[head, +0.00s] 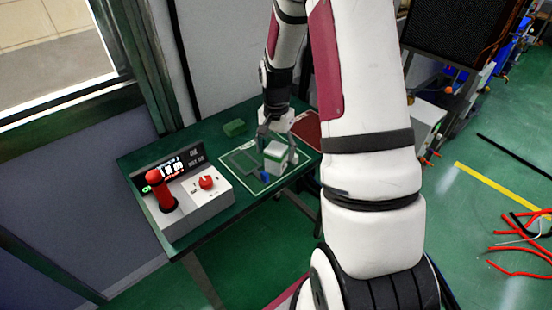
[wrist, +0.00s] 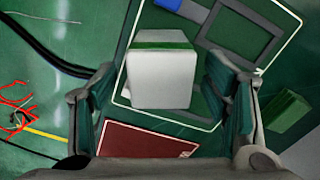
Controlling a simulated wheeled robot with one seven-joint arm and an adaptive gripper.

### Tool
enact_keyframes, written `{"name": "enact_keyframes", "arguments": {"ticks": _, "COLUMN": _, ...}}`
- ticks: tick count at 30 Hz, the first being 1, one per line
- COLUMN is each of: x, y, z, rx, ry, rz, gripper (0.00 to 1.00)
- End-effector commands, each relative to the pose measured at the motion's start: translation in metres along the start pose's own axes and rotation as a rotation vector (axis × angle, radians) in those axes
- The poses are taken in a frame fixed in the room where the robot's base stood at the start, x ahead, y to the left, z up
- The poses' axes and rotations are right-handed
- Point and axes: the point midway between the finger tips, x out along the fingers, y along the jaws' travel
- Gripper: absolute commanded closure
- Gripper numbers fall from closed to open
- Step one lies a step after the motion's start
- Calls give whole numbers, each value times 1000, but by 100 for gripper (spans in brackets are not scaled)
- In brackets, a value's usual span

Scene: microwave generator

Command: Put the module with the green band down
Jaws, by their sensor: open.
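The module with the green band (head: 276,155) is a white block with a green stripe. It rests on the green table, inside the white outline on the right part of the top. In the wrist view the module (wrist: 161,78) lies between my fingers, with its green band along the far edge. My gripper (head: 268,137) is open around it, and the wrist view shows my gripper (wrist: 165,105) with a gap on both sides of the block. The fingers partly hide the table beside it.
A control box with a red lever (head: 158,190) and red knob (head: 206,182) stands at the table's left front. A green block (head: 234,128) lies behind. A blue piece (head: 265,176) lies by the module. A dark red panel (wrist: 150,140) is close to my gripper.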

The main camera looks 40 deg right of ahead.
Motion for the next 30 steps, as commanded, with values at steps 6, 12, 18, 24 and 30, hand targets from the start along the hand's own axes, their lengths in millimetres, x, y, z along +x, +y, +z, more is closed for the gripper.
{"name": "enact_keyframes", "arguments": {"ticks": 6, "x": 31, "y": -1, "z": 0, "rx": 0, "ry": -3, "rz": 2, "gripper": 31}}
{"name": "enact_keyframes", "arguments": {"ticks": 12, "x": 40, "y": -1, "z": -1, "rx": -1, "ry": 0, "rz": 0, "gripper": 31}}
{"name": "enact_keyframes", "arguments": {"ticks": 18, "x": 39, "y": -1, "z": -1, "rx": -1, "ry": 0, "rz": 0, "gripper": 42}}
{"name": "enact_keyframes", "arguments": {"ticks": 24, "x": 39, "y": -1, "z": -1, "rx": -1, "ry": 0, "rz": 0, "gripper": 88}}
{"name": "enact_keyframes", "arguments": {"ticks": 30, "x": 39, "y": -1, "z": -1, "rx": -1, "ry": 0, "rz": 0, "gripper": 96}}
